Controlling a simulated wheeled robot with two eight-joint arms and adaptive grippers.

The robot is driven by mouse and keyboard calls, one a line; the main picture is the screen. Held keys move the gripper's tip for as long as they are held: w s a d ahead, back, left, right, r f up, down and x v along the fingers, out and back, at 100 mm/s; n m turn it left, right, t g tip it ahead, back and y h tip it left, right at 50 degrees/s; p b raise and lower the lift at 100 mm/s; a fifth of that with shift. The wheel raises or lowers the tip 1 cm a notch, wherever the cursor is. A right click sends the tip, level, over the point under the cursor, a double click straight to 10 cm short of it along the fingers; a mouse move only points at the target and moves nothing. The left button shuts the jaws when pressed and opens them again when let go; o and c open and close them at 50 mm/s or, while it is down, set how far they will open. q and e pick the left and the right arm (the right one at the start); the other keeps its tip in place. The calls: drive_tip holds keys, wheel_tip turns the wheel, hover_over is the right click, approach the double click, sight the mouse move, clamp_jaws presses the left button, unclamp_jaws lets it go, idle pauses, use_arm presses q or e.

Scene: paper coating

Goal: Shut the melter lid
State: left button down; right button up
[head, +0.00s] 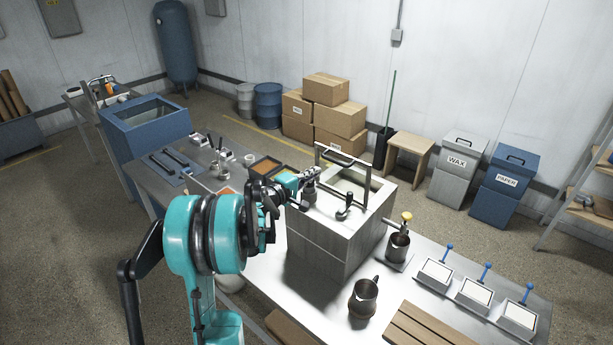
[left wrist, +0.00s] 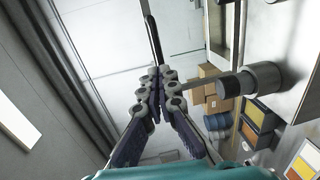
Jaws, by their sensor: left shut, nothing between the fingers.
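The melter (head: 330,236) is a grey metal box on the steel table. In the left wrist view the fingers (left wrist: 158,76) are closed together and empty. A dark bar (left wrist: 151,28) shows just past the fingertips. My right gripper is out of view.
A black-knobbed lever (head: 346,204) stands on the melter's top. A metal cup (head: 363,297), a pot with a yellow knob (head: 398,246) and three blue-handled plates (head: 474,294) are on the table (head: 436,260). Cardboard boxes (head: 340,118) are stacked by the wall.

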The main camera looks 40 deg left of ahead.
use_arm(q)
drive_tip(key=w+p, duration=0.1)
drive_tip(key=w, duration=0.6)
drive_tip(key=shift+d+f, duration=0.35)
drive_tip(key=shift+d, duration=0.05)
drive_tip(key=shift+w, duration=0.1)
